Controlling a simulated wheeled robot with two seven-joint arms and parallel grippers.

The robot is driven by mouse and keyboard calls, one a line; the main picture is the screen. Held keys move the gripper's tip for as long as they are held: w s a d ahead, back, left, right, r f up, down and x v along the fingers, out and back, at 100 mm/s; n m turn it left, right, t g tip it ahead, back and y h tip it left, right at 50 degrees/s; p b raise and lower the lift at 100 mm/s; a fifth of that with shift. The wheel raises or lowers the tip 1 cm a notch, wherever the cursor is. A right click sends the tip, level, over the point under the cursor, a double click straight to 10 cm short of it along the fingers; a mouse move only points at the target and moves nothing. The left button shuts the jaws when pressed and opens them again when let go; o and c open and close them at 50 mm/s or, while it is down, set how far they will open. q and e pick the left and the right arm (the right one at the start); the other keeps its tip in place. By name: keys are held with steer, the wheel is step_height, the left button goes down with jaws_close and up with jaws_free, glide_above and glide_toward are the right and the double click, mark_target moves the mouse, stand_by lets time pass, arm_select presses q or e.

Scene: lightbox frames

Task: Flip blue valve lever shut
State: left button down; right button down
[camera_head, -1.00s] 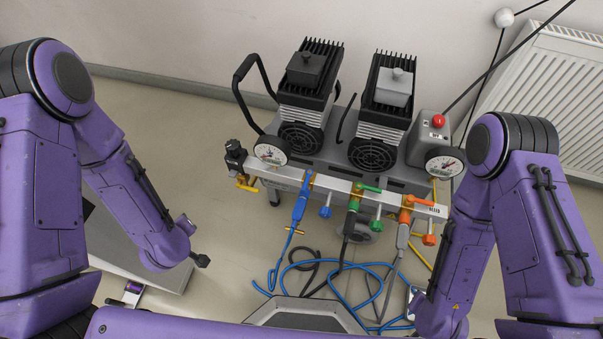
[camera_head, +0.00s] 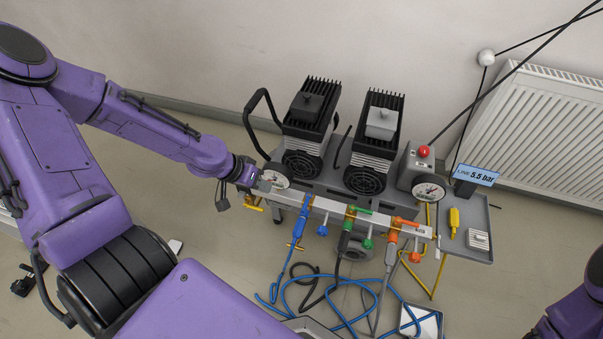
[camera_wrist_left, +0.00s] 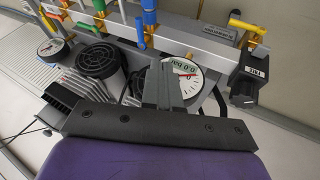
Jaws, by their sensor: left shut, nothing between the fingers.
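The blue valve lever (camera_head: 303,204) is on the silver manifold bar in front of the compressor. It looks in line with its downward outlet and blue hose, across the bar. The blue valve also shows at the top of the left wrist view (camera_wrist_left: 149,17). My left gripper (camera_head: 263,187) is at the bar's left end, beside the left gauge and left of the blue lever, apart from it. In the left wrist view its fingers (camera_wrist_left: 162,84) are together and empty, in front of the gauge dial. My right gripper is out of view.
The green lever (camera_head: 358,210) and orange lever (camera_head: 406,222) lie along the bar. The left gauge (camera_head: 276,180) is close to my fingers. A black block (camera_wrist_left: 247,77) with a yellow handle is at the bar's end. Hoses lie on the floor below.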

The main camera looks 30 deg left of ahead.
mark_target(306, 203)
arm_select(q)
steer(key=shift+s+a, duration=0.15)
steer(key=shift+f, duration=0.1)
steer(key=w+d+f+b, duration=0.1)
steer(key=d+f+b, duration=0.1)
steer(key=f, duration=0.1)
steer(key=w+d+f+b, duration=0.2)
steer(key=f, duration=0.1)
steer(key=w+d+f+b, duration=0.2)
steer(key=d+f, duration=0.1)
steer(key=shift+d+f, duration=0.1)
steer(key=shift+f, duration=0.05)
